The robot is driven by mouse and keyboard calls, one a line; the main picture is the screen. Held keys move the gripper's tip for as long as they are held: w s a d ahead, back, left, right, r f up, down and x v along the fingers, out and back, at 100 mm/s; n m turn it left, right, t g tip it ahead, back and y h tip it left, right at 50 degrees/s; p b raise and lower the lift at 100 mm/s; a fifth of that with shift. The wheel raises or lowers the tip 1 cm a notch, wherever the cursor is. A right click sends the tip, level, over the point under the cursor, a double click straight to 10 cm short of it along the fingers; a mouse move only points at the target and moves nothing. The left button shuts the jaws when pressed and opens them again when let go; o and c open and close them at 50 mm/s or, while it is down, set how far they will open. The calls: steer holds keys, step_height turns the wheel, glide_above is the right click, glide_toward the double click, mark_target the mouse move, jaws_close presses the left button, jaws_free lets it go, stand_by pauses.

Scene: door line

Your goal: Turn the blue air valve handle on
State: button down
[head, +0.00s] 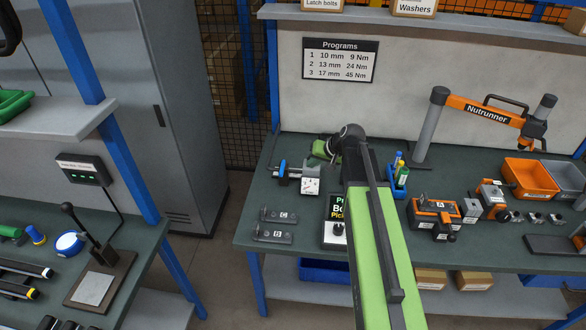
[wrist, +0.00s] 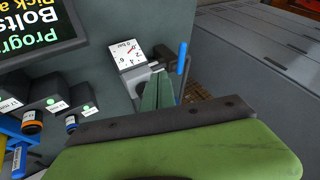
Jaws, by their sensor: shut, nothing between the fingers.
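The blue air valve handle (head: 282,169) is on a small grey pipe fitting at the left end of the back workbench. In the wrist view the handle (wrist: 183,58) is a narrow blue lever just beyond and right of my fingertips. It lies crosswise to the fitting as far as I can see. A white square gauge (head: 310,186) with a red needle sits beside it; it also shows in the wrist view (wrist: 130,55). My gripper (wrist: 158,90) is shut and empty, with a small gap to the handle. In the head view my gripper (head: 323,149) is behind and right of the valve.
A dark program display (wrist: 35,30) and several sockets in black holders (wrist: 40,95) lie left in the wrist view. Two small labelled plates (head: 275,226) lie in front of the valve. A grey cabinet (head: 165,100) stands left of the bench, with a gap of floor between.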

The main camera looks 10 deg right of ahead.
mark_target(282, 169)
steer(key=w+a+f+b, duration=0.6)
steer(key=a+f+b, duration=0.1)
steer(key=f, duration=0.1)
steer(key=shift+b, duration=0.4)
